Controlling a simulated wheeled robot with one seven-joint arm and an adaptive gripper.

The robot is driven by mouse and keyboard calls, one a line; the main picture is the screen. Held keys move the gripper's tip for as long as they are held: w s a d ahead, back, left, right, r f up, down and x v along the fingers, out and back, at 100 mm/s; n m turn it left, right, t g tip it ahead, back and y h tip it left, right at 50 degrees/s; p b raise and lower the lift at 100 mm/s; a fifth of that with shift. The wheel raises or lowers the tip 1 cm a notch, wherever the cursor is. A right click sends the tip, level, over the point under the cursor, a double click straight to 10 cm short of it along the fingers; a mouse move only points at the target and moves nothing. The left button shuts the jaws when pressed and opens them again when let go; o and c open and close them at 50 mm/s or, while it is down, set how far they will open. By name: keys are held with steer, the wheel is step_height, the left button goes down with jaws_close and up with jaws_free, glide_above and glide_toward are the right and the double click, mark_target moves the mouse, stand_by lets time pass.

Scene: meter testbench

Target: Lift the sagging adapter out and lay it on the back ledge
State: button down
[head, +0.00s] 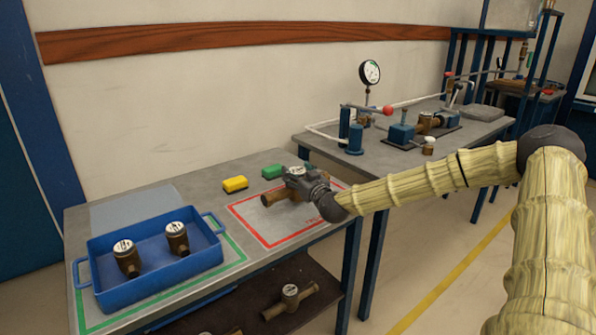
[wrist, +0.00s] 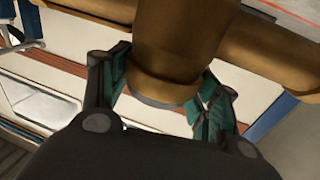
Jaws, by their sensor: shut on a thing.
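My gripper (head: 314,187) is over the red-outlined area of the near table, with its dark fingers around a brass fitting (head: 272,198). The fitting has a horizontal pipe, and a pale dial shows at its top. In the wrist view my gripper (wrist: 160,96) is shut on the thick brass body of the fitting (wrist: 175,40), with a green-lined finger on each side. A horizontal brass pipe (wrist: 275,45) extends behind it. The fingers hide part of the fitting. I cannot tell whether it touches the table, or which piece is the sagging adapter.
A blue tray (head: 150,285) with two brass meters stands at the left. Another brass meter (head: 290,297) is on the lower shelf. The right bench (head: 375,160) carries a gauge (head: 370,73) and a brass fitting (head: 430,122).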

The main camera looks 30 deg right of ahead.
steer(key=shift+f, duration=0.75)
steer(key=shift+f, duration=0.1)
steer(key=c, duration=0.5)
jaws_free()
steer(key=shift+f, duration=0.15)
steer(key=shift+c, duration=0.2)
steer(key=shift+o, duration=0.8)
steer(key=shift+a, duration=0.1)
